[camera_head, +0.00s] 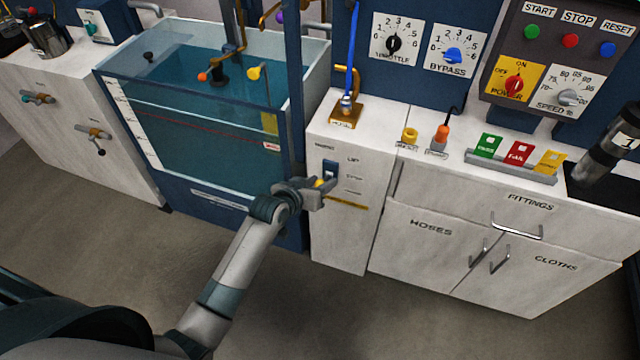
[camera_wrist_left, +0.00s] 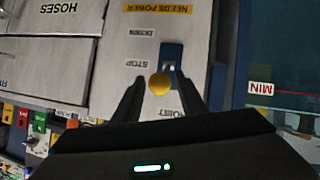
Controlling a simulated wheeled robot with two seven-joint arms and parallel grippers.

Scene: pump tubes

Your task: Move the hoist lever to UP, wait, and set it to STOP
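The hoist lever has a yellow ball knob (camera_wrist_left: 160,84) on a short stem in a blue slot plate (camera_wrist_left: 172,55). The plate (camera_head: 330,168) is on the front of the white hoist cabinet (camera_head: 342,235), beside UP, STOP and DOWN labels. My left gripper (camera_head: 323,190) is at the lever. In the wrist view, which is upside down, its fingers (camera_wrist_left: 162,95) are open on either side of the knob with gaps visible. The knob appears near the STOP label (camera_wrist_left: 142,63), but I cannot tell its exact setting. The UP label is hidden there. My right gripper is not in view.
A glass water tank (camera_head: 200,110) stands left of the hoist cabinet. Right of it are drawers and doors with handles (camera_head: 515,228). Above are the throttle dial (camera_head: 395,38), bypass dial (camera_head: 455,48) and a control panel (camera_head: 560,50). The floor in front is clear.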

